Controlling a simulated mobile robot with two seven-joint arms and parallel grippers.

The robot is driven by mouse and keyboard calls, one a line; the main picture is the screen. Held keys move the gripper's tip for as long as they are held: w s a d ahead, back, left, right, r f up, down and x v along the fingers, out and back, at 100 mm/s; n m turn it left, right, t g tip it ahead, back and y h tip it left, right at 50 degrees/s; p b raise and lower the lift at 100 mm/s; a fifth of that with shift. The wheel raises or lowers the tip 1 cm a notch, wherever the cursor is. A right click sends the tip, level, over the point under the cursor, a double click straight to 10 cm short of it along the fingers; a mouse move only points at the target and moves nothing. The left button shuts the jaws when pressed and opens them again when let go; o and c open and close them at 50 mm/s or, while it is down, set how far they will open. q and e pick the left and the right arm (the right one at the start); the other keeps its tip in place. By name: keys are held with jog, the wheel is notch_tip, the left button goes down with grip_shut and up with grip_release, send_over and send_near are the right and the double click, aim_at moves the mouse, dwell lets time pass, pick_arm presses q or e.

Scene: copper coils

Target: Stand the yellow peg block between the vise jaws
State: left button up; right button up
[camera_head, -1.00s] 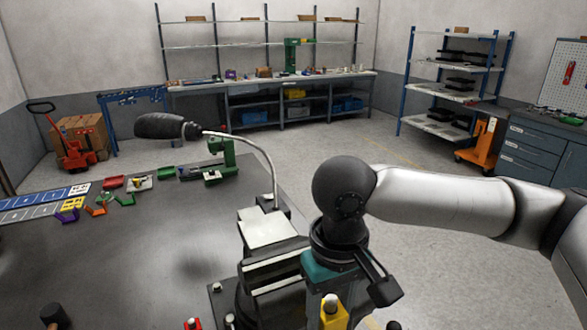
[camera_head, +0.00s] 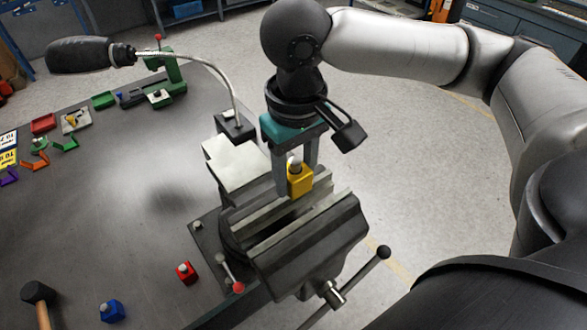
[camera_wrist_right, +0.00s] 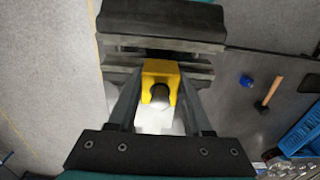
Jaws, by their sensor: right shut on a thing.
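My right gripper (camera_head: 294,188) is shut on the yellow peg block (camera_head: 300,181), one finger on either side. The block is upright with its pale round peg on top. It is over the grey vise (camera_head: 318,240), near the gap between the jaws. I cannot tell how far its lower end is in the gap. In the right wrist view, the block (camera_wrist_right: 161,71) sits between the fingers, with the vise jaws (camera_wrist_right: 160,42) just beyond it. My left gripper is not in view.
The vise handle (camera_head: 360,276) sticks out at the front right. A red peg block (camera_head: 186,272), a blue peg block (camera_head: 112,310) and a hammer (camera_head: 38,295) are on the dark table at left. A lamp (camera_head: 90,54) arches over the table behind the vise.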

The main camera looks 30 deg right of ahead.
jog(key=shift+w+f+b, duration=0.1)
jog(key=shift+f+b, duration=1.55)
jog(key=shift+b, duration=0.4)
jog(key=shift+f, duration=1.1)
jog(key=shift+p, duration=1.15)
jog(key=shift+f, duration=0.75)
jog(key=shift+f+p, duration=0.35)
jog(key=shift+f, duration=0.05)
jog(key=shift+f+p, duration=0.35)
jog(key=shift+p, duration=0.75)
dwell(0.5)
jog(key=o, duration=1.3)
